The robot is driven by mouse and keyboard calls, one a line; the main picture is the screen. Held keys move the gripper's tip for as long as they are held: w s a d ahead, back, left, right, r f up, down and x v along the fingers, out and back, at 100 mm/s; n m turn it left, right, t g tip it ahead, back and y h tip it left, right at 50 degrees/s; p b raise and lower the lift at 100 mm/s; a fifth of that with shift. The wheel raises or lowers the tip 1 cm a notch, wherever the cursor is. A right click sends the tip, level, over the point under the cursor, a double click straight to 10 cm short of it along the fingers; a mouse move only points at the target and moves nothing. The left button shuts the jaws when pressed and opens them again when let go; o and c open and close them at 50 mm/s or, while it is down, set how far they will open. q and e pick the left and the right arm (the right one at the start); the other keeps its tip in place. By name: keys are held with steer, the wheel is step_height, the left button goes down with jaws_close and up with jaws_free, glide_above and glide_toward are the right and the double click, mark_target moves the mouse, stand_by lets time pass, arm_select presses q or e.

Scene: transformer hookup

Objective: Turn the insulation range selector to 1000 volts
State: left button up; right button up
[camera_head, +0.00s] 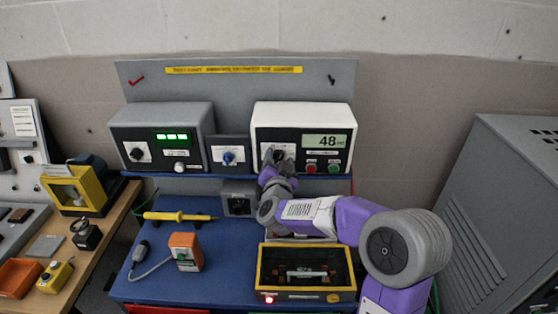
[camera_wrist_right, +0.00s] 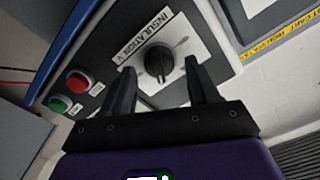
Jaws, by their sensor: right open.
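The white insulation tester (camera_head: 301,114) stands at the back of the blue bench, with a display (camera_head: 327,142) reading 48 and a small unit. Its black selector knob (camera_wrist_right: 158,60) sits on a white plate labelled "INSULATION V" in the right wrist view. The plate's range marks are too small to read, so I cannot tell the setting. My right gripper (camera_head: 277,160) is at the tester's front and partly covers the knob in the head view. In the wrist view its open fingers (camera_wrist_right: 159,67) point at the panel on either side of the knob, apart from it. My left gripper is out of view.
Red (camera_head: 311,168) and green (camera_head: 334,168) buttons sit right of the knob. A grey unit with green lights (camera_head: 162,134) and a blue-knob box (camera_head: 229,155) stand left. A yellow-framed box (camera_head: 306,295), yellow probe (camera_head: 180,217) and orange device (camera_head: 186,251) lie in front.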

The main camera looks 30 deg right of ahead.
steer(key=shift+w, duration=0.1)
steer(key=shift+c, duration=0.4)
steer(key=c, duration=0.9)
steer(key=shift+f+m+b, duration=0.15)
steer(key=shift+m+b, duration=0.45)
steer(key=shift+b, duration=0.2)
steer(key=m+b, duration=0.5)
steer(key=b, duration=0.1)
steer(key=shift+d+f+m+b, duration=0.1)
steer(key=shift+f+m+b, duration=0.1)
steer(key=shift+m+b, duration=0.2)
steer(key=m+b, duration=0.2)
steer(key=m, duration=0.1)
steer(key=shift+b, duration=0.3)
steer(key=shift+m+b, duration=0.75)
steer(key=shift+m, duration=0.25)
steer(key=shift+r, duration=0.1)
